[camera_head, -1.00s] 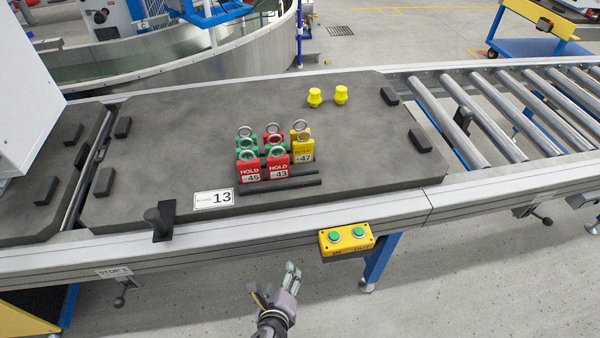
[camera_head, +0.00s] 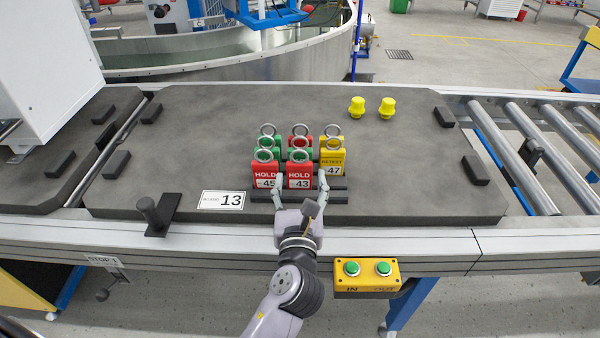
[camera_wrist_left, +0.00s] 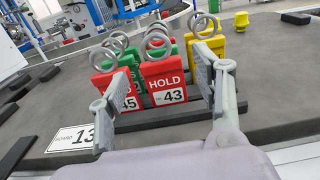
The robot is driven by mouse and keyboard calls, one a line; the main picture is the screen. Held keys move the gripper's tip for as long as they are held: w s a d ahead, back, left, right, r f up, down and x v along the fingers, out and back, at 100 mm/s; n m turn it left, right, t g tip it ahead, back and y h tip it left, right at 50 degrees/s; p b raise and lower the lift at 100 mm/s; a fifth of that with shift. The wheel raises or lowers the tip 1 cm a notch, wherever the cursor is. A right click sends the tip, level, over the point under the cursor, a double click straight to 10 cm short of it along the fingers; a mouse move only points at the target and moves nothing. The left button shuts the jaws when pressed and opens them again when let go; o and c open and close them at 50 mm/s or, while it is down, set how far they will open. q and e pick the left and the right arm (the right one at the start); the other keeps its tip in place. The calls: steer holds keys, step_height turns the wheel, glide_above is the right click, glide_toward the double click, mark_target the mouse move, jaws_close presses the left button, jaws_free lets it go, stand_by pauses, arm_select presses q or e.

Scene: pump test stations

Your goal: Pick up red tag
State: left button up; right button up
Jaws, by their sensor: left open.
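Two red HOLD tags with metal rings stand in the front row of a black rack on the grey board: tag 45 (camera_head: 265,175) on the left and tag 43 (camera_head: 299,176) on the right. Another red tag (camera_head: 300,142) shows partly behind them. My left gripper (camera_head: 300,189) is open, its fingers reaching either side of tag 43. In the left wrist view, tag 43 (camera_wrist_left: 164,80) appears between the fingers, and the left finger overlaps tag 45 (camera_wrist_left: 112,88). I cannot tell whether either finger touches a tag. My right gripper is not in view.
Green tags (camera_head: 266,142) and yellow tags (camera_head: 332,163) stand close around the red ones. Two yellow knobs (camera_head: 372,107) stand farther back. A black post (camera_head: 156,212) and a white 13 card (camera_head: 222,200) are left. A yellow button box (camera_head: 367,276) hangs at the front edge.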

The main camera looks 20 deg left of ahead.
mark_target(299, 163)
arm_select(q)
steer(key=b+x, duration=0.1)
steer(key=x, duration=0.7)
steer(key=shift+s+a, duration=0.1)
steer(key=shift+a, duration=0.05)
steer(key=c, duration=1)
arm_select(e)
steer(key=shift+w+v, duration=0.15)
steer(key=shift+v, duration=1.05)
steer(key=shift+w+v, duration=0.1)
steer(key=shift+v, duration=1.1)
